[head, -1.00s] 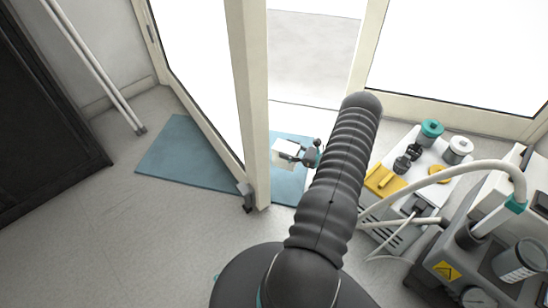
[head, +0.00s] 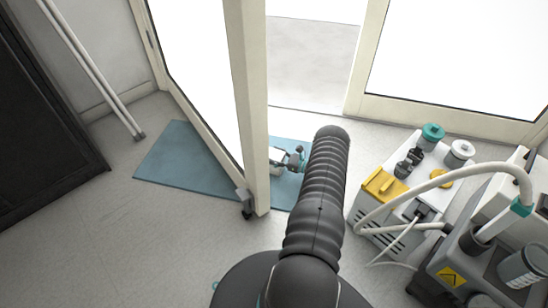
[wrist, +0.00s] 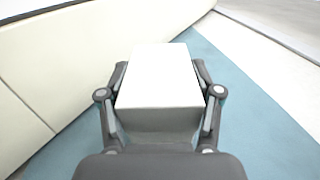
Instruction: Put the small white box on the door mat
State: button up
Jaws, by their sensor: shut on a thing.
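The small white box (wrist: 160,77) is between the two fingers of my gripper (wrist: 160,100) in the wrist view, which is shut on it. In the head view the box (head: 276,155) shows only in part, beside the door post, with my gripper (head: 295,160) at its right. The blue door mat (head: 187,165) lies on the floor, partly hidden behind the open door leaf. In the wrist view the mat (wrist: 245,115) spreads below and around the box. I cannot tell whether the box touches the mat.
The open door leaf (head: 246,110) stands over the mat, close to the left of my gripper. A white compressor unit (head: 395,205) with a yellow part and hoses stands at the right. A dark cabinet (head: 40,130) is at the far left. The floor at the front left is clear.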

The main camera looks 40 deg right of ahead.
jog(key=shift+f+b, duration=0.2)
jog(key=shift+b, duration=0.1)
jog(key=o, duration=1.3)
jog(key=shift+o, duration=0.2)
jog(key=shift+r, duration=0.1)
jog(key=shift+r+p, duration=0.2)
jog(key=shift+p, duration=0.2)
jog(key=v, duration=1.2)
jog(key=shift+f+b, duration=0.1)
jog(key=shift+b, duration=0.2)
